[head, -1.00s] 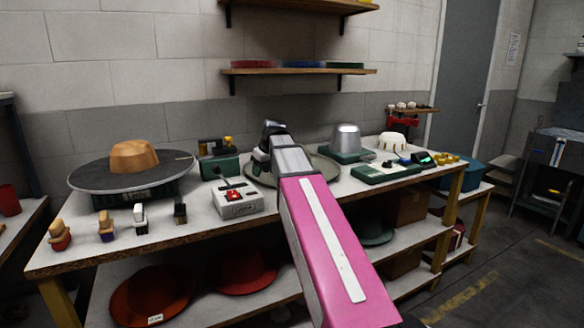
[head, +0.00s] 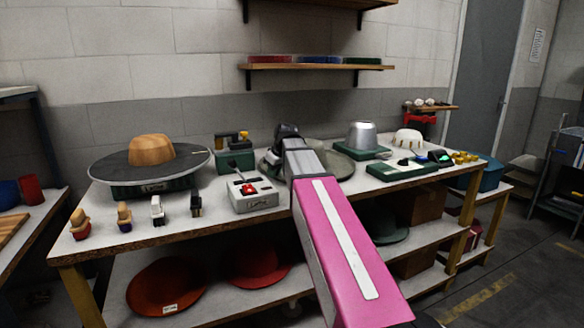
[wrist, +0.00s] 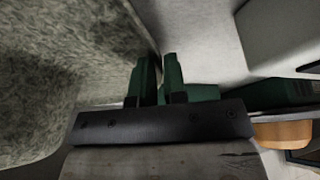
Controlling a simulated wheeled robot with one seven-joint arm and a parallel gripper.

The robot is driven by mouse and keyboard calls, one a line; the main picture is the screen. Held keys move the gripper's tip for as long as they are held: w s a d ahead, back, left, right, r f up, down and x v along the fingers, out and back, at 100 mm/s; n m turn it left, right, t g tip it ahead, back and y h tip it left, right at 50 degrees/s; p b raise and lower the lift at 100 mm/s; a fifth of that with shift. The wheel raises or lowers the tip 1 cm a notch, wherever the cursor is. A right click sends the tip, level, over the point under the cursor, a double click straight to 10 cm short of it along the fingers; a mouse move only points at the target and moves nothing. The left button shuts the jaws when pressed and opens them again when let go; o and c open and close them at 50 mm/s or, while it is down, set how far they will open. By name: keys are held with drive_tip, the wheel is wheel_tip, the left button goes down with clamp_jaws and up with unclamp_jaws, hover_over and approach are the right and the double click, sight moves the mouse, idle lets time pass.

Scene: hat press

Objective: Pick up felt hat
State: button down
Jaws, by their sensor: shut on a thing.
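A grey-green felt hat (head: 340,167) sits at table height in the middle of the workbench, mostly hidden behind my arm in the head view. In the wrist view its fuzzy felt (wrist: 65,75) fills the left side, close to the lens. My gripper (wrist: 158,75) has two green fingers close together, shut on the hat's edge, which runs up between them. The fingertips are hidden by my arm in the head view. I cannot tell whether the hat is clear of the bench top.
The bench (head: 225,220) also holds a wooden block on a dark disc (head: 150,150), a control box (head: 250,195), several small brushes and a metal dome (head: 362,137). Red hats (head: 165,285) and a green hat (head: 388,230) lie on the lower shelf. A wall shelf hangs above.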

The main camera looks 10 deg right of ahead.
drive_tip(key=shift+r, duration=0.1)
wheel_tip(320, 180, up, 18)
idle(0.7)
drive_tip(key=c, duration=1.8)
unclamp_jaws()
clamp_jaws()
